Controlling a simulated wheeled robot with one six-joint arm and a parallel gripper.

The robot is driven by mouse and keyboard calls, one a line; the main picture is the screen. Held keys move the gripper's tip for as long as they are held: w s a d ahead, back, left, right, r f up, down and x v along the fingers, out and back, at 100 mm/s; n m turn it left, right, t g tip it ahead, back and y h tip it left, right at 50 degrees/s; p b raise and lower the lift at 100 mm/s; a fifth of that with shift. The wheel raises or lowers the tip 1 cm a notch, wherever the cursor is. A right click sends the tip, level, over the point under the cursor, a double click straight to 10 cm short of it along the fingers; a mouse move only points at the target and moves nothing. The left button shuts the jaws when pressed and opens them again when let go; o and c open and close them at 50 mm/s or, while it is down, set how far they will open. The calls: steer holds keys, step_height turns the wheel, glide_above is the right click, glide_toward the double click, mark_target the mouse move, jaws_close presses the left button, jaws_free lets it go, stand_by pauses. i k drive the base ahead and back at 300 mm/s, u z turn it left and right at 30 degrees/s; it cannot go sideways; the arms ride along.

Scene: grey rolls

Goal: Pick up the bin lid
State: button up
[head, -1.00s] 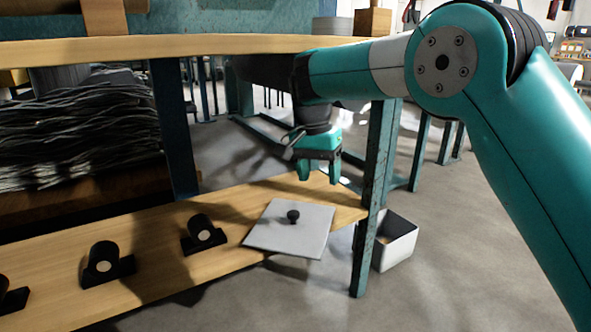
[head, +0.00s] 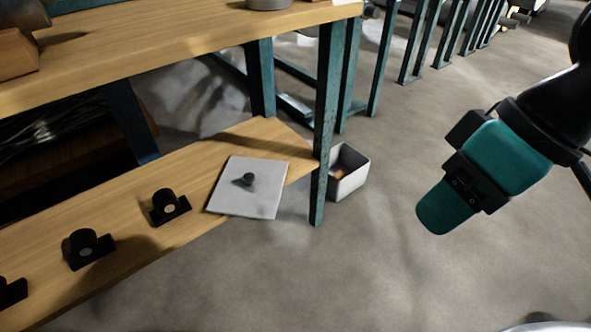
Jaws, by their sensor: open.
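The bin lid (head: 262,200) is a flat, light grey square plate with a black knob (head: 249,180) in its middle. It lies on the right end of the wooden lower shelf, and its front part sticks out past the shelf's front edge. My gripper (head: 438,212) is in the right part of the head view, over the floor and well to the right of the lid. It is seen from the side, open and empty, with one finger hiding the other. An open grey bin (head: 352,184) stands on the floor behind the shelf's right leg, with something brownish inside.
A teal table leg (head: 322,150) stands between the lid and the bin. The wooden tabletop (head: 170,50) overhangs the lower shelf (head: 120,215). Several black holders (head: 168,206) sit on the shelf left of the lid. The floor (head: 390,280) in front is clear.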

mark_target(246, 187)
steer(key=z, duration=0.65)
steer(key=i, duration=0.8)
steer(key=u, duration=1.45)
